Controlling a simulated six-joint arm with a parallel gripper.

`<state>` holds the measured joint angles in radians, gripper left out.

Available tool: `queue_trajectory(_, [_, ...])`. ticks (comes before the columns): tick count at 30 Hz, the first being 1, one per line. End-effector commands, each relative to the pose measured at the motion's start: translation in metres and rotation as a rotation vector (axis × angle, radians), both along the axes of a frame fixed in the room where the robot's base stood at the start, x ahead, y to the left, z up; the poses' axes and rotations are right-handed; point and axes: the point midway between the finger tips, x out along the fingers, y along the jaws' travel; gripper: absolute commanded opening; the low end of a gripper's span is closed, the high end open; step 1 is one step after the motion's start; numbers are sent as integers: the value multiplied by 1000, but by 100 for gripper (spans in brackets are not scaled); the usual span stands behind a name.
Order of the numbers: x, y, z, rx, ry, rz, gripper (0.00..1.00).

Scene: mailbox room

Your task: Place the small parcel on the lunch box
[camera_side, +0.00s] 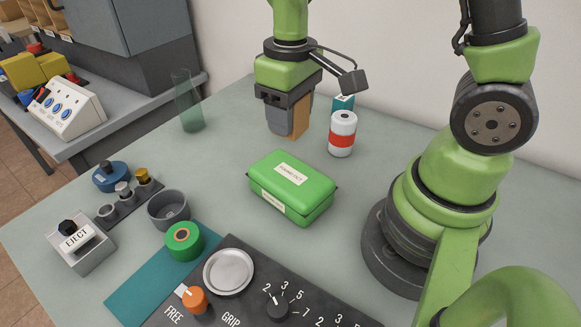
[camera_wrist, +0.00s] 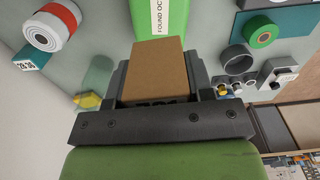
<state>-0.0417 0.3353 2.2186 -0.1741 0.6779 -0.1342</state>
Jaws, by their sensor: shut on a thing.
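The small parcel is a brown cardboard box (camera_wrist: 155,70), held between the fingers of my gripper (camera_wrist: 158,88) in the wrist view. In the side view my gripper (camera_side: 287,118) points down, shut on the parcel (camera_side: 302,115), whose brown side shows at the right of the fingers. The lunch box (camera_side: 291,187) is a green lidded box with white labels, lying closed on the table. My gripper and the parcel are in the air, behind the lunch box in the side view. In the wrist view part of the lunch box (camera_wrist: 176,14) shows beyond the parcel.
A white-and-red can (camera_side: 342,134) and a teal box (camera_side: 343,102) stand right of my gripper. A clear green glass (camera_side: 188,102) stands at the back left. A grey bowl (camera_side: 168,207), a green roll (camera_side: 184,241) and a control panel (camera_side: 250,295) lie in front.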

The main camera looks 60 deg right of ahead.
Motion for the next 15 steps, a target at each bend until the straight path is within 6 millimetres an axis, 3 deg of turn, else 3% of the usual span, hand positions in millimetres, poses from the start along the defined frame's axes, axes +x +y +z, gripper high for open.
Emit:
queue_trajectory(6, [-2, 0, -40, 0, 10, 0, 22])
queue_trajectory(15, [-2, 0, -74, 0, 10, -1, 22])
